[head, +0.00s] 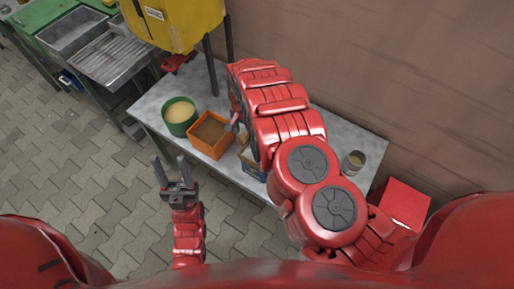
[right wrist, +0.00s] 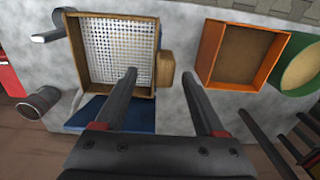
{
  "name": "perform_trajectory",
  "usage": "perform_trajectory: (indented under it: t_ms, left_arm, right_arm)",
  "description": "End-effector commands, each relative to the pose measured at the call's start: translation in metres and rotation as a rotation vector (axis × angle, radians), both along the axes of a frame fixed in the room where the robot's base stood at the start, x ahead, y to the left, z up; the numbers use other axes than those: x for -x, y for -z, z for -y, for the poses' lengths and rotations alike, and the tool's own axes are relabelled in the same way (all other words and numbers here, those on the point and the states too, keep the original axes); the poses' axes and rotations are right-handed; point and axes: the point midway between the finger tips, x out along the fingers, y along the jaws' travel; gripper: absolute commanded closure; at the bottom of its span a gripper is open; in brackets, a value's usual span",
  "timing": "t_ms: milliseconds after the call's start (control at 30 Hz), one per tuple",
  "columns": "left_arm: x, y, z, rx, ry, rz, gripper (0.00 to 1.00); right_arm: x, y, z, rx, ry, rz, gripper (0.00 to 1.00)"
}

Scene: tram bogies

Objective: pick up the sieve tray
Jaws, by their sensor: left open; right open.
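The sieve tray (right wrist: 112,50) is a square wooden frame with a pale mesh floor. In the right wrist view it lies at the upper left. In the head view my right arm hides most of it; a wooden edge and some blue show beside the arm. My right gripper (right wrist: 159,75) is open and empty, its left finger overlapping the tray's lower right part in the picture. I cannot tell its height above the tray. My left gripper (head: 169,162) is open and empty, in front of the table's left part.
An orange box (head: 211,135) and a green round tub (head: 180,115) stand left of the tray on the grey table (head: 335,129). A small wooden block (right wrist: 165,67) is beside the tray, a blue thing (right wrist: 120,114) at its edge. A metal can (head: 354,162) stands at the right.

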Motion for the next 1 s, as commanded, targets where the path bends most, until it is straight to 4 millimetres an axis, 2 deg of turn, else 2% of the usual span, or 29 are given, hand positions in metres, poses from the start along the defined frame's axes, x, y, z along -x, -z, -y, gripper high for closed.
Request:
perform_trajectory:
  t_ms: [200,400,767,800,867,1000]
  left_arm:
    - [0.000,-0.013,0.000,0.000,0.000,0.000,0.50]
    - [0.000,-0.015,0.000,0.000,0.000,0.000,0.50]
    - [0.000,-0.015,0.000,0.000,0.000,0.000,0.50]
    - [0.000,-0.015,0.000,0.000,0.000,0.000,0.50]
    - [0.000,-0.015,0.000,0.000,0.000,0.000,0.50]
    - [0.000,-0.015,0.000,0.000,0.000,0.000,0.50]
  right_arm:
    - [-0.001,0.020,-0.002,0.003,0.000,-0.003,0.29]
    - [-0.002,0.037,-0.003,0.003,0.001,-0.003,0.29]
    - [-0.001,0.043,-0.004,0.000,0.000,-0.004,0.29]
    - [-0.001,0.043,-0.004,0.000,0.000,-0.004,0.31]
    - [-0.001,0.043,-0.004,0.000,0.000,-0.004,0.41]
    - [-0.001,0.043,-0.004,0.000,0.000,-0.004,0.67]
